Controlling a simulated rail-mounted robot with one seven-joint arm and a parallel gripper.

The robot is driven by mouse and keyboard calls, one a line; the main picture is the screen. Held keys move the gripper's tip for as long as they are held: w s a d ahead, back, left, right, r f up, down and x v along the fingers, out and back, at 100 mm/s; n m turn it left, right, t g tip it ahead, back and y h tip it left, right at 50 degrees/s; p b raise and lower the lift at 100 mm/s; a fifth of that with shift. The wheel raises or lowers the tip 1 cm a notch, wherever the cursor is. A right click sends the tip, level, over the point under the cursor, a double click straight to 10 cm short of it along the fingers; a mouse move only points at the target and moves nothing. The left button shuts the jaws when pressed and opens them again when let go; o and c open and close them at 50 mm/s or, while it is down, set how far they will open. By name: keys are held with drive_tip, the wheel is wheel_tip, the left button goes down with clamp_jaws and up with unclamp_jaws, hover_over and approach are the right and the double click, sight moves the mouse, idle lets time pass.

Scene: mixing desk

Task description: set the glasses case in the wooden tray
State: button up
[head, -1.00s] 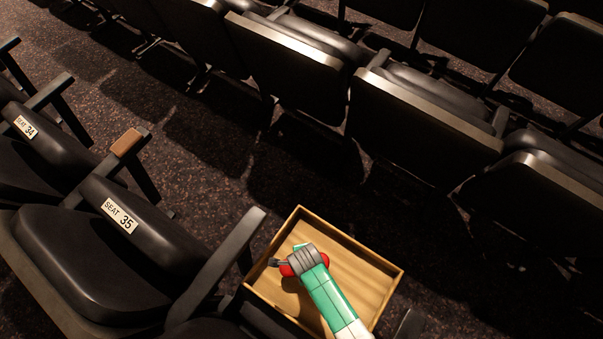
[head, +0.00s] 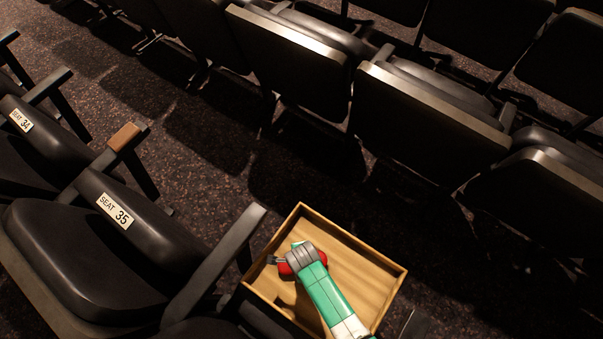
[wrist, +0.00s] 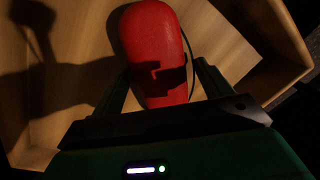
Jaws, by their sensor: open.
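The red glasses case (wrist: 155,45) lies in the wooden tray (wrist: 70,40), with its near part between the two dark fingers of my gripper (wrist: 163,74). The fingers are apart, one on each side of the case, with a gap visible on the left. In the head view the wooden tray (head: 356,241) is a shallow light-brown box with raised walls. My gripper (head: 297,262) is low over the tray's left part and hides the middle of the case. The red end of the case (head: 285,269) shows beside it.
Dark theatre seats stand around, with seat 35 (head: 90,250) left of the tray. Its armrest (head: 215,265) runs close to the tray's left side. A small brown block-like item (head: 124,137) sits on another armrest. The tray's right part is bare.

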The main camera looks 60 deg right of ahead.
wheel_tip(320, 180, up, 12)
drive_tip(key=s+a+p, duration=0.1)
drive_tip(key=p, duration=0.5)
